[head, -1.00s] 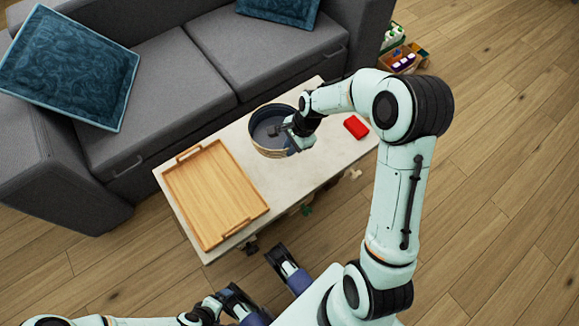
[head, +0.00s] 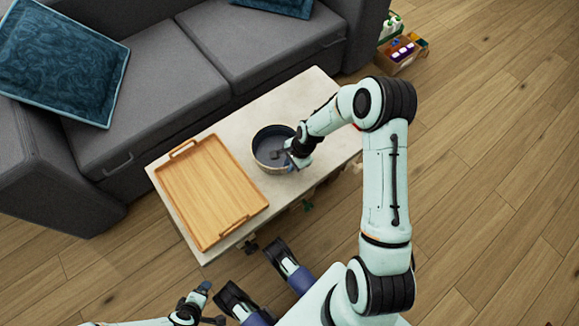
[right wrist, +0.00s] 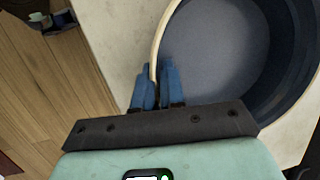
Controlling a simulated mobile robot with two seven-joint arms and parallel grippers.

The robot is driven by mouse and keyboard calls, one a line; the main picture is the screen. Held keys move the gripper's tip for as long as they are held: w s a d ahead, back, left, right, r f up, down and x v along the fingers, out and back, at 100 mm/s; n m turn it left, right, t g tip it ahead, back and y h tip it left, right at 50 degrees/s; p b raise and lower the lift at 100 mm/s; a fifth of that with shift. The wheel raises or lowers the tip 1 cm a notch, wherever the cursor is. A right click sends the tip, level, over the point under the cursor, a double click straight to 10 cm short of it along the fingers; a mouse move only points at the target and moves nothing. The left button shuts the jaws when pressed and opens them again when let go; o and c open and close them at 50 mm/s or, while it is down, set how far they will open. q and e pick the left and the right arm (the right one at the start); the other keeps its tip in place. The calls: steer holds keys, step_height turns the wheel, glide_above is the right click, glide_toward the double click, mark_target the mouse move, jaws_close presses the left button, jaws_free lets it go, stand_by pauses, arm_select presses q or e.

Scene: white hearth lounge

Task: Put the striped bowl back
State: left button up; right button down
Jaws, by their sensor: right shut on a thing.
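The striped bowl (head: 270,149) is dark blue-grey inside, with a tan band low on its outer side. It is upright at the pale table, right of the wooden tray; I cannot tell whether its base touches the tabletop. My right gripper (head: 291,155) is shut on the bowl's near right rim. In the right wrist view, the blue fingers (right wrist: 157,85) pinch the cream rim of the bowl (right wrist: 225,50), one inside and one outside. My left gripper (head: 205,297) is low at the bottom left, away from the table; its jaw opening is too small to judge.
The wooden tray (head: 212,192) with two handles covers the table's left part. The table top (head: 300,92) is bare behind the bowl. A grey sofa (head: 160,75) stands close behind the table. A box of small items (head: 402,52) is on the floor at the back right.

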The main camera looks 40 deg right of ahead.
arm_select(q)
steer(key=shift+w+a+f, duration=0.2)
steer(key=shift+w+f, duration=0.05)
steer(key=shift+w, duration=0.15)
arm_select(e)
steer(key=shift+w+f, duration=0.1)
steer(key=shift+f, duration=0.65)
steer(key=shift+f, duration=0.15)
steer(key=c, duration=1.2)
jaws_free()
arm_select(q)
steer(key=shift+s+f, duration=0.1)
steer(key=shift+s, duration=0.05)
